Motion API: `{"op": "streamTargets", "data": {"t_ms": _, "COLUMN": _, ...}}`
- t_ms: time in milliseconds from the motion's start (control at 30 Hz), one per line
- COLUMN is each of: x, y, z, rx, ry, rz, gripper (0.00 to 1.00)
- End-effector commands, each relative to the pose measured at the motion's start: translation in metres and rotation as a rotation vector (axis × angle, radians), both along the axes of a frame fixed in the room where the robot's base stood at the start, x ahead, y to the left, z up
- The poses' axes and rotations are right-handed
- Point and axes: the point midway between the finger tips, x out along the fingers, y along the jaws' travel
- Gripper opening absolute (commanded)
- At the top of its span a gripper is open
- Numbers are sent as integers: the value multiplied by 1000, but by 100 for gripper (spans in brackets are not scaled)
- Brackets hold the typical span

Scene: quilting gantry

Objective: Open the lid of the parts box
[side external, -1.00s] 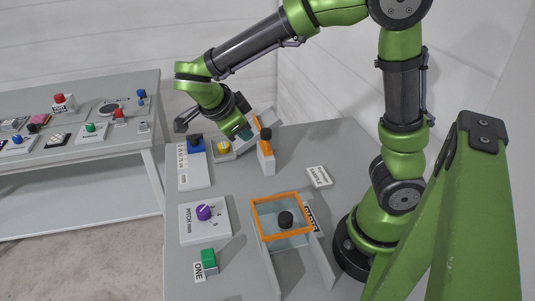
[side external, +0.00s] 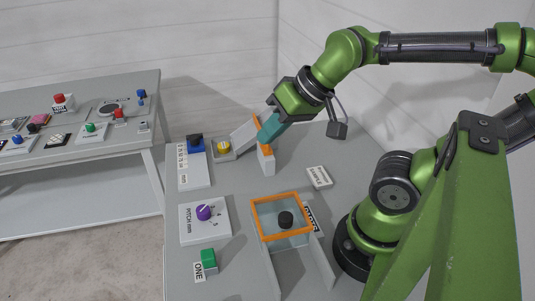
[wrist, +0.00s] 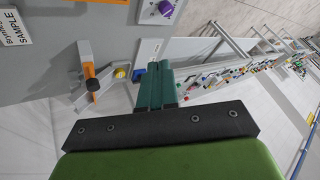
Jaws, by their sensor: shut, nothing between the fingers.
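No label that I can read names the parts box. A see-through panel with an orange rim (side external: 257,219) and a black knob (side external: 286,219) lies flat between pale side walls on the table, with a partly hidden label beside it. At the back, a pale tilted panel (side external: 242,136) stands between a yellow knob (side external: 222,146) and an upright white-and-orange block (side external: 267,160). My gripper (side external: 264,137) is above this block, its teal fingers shut and empty. They partly hide the block and panel. In the wrist view the shut fingers (wrist: 154,74) point toward the table, beside the yellow knob (wrist: 120,73).
A white sample card (side external: 319,177) lies right of centre. A second bench (side external: 110,159) with several controls stands left. A wall is close behind.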

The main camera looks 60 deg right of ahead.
Motion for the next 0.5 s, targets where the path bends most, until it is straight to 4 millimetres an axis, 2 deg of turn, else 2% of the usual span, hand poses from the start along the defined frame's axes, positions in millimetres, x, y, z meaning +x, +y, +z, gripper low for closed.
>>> {"op": "streamTargets", "data": {"t_ms": 100, "x": -1, "y": -6, "z": 7, "rx": -2, "ry": -30, "rz": -25, "gripper": 0}}
{"op": "streamTargets", "data": {"t_ms": 500, "x": -1, "y": -7, "z": 7, "rx": -1, "ry": -26, "rz": -29, "gripper": 2}}
